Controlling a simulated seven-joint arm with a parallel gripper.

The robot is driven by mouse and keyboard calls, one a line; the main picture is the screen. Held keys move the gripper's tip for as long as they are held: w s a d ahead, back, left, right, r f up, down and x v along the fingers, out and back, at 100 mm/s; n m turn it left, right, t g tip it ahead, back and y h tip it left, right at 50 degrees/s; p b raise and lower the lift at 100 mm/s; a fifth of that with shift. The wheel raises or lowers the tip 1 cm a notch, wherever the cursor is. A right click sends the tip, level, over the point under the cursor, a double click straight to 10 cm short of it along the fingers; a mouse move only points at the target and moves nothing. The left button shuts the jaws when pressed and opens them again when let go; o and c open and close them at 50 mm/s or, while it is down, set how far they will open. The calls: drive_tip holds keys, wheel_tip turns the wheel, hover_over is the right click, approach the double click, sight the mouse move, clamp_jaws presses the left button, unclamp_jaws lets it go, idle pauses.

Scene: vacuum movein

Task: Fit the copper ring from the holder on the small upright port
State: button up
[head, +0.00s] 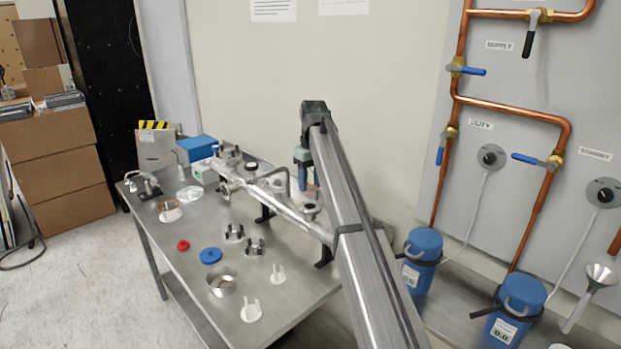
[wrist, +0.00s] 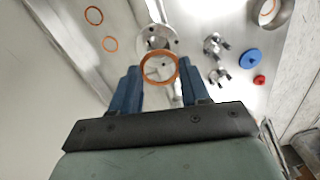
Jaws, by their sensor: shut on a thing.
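My gripper (wrist: 158,78) is shut on the copper ring (wrist: 159,53), which sits between the blue fingertips in the wrist view. Pale metal shows through the ring's opening; I cannot tell whether the ring touches anything below. A round silver flanged port (wrist: 150,37) lies just beyond the ring, partly overlapped by it. In the head view my gripper (head: 306,180) hangs above the right part of the silver manifold (head: 285,205), near a dark-topped port (head: 311,208). The ring cannot be made out there. I cannot tell which port is the small upright one.
Two more copper rings (wrist: 93,15) (wrist: 110,44) lie at the left in the wrist view. The bench's left front is partly clear.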

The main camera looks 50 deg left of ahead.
drive_tip(key=shift+f, duration=2.45)
drive_tip(key=shift+f, duration=0.55)
idle(0.6)
drive_tip(key=o, duration=1.1)
drive_tip(key=shift+w, duration=0.1)
drive_tip(key=shift+r, duration=0.3)
wheel_tip(320, 180, up, 13)
drive_tip(key=shift+w+r, duration=0.1)
drive_tip(key=shift+r, duration=0.1)
